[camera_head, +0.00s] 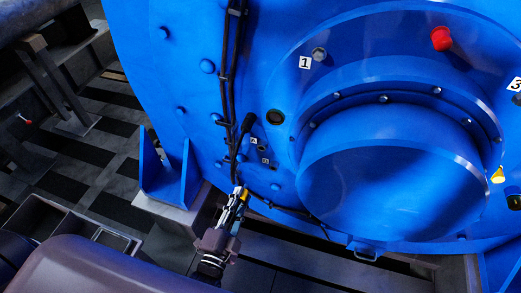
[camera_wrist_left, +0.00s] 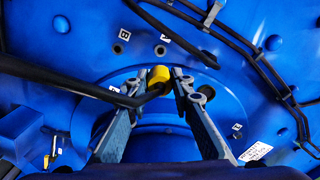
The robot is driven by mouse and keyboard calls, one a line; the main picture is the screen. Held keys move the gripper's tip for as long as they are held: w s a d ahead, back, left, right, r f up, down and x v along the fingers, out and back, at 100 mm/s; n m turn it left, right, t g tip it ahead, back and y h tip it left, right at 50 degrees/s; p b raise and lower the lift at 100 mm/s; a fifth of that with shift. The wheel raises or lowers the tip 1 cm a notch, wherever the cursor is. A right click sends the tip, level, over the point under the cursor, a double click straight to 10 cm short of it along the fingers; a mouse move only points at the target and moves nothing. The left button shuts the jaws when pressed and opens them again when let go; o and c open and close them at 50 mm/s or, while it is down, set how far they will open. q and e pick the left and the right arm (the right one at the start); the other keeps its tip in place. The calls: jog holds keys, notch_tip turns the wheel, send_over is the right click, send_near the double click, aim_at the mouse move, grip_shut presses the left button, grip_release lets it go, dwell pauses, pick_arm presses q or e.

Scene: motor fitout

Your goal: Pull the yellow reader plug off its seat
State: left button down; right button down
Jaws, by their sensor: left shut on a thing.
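The yellow reader plug (camera_wrist_left: 160,74) sits between the fingertips of my left gripper (camera_wrist_left: 157,82) in the left wrist view. A thick black lead runs from it to the left, across the left finger. In the head view my left gripper (camera_head: 236,208) is at the lower left part of the blue motor face (camera_head: 270,180), with yellow showing between its fingers. It is shut on the plug. Two small sockets marked A (camera_wrist_left: 160,50) and B (camera_wrist_left: 117,48) are just beyond the plug. I cannot tell whether the plug touches a seat. My right gripper is not in view.
Black cables (camera_head: 228,90) run down the motor face beside the gripper. A big round blue cover (camera_head: 390,190) bulges out to the right. A red knob (camera_head: 441,38) and another yellow part (camera_head: 498,175) are farther right. A blue bracket (camera_head: 165,175) stands left.

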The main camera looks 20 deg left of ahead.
pick_arm(q)
jog(key=s+p, duration=0.1)
jog(key=s, duration=1)
jog(key=shift+s+a+p, duration=0.15)
jog(key=shift+a+p, duration=0.05)
jog(key=shift+p, duration=0.2)
jog(key=shift+r, duration=0.1)
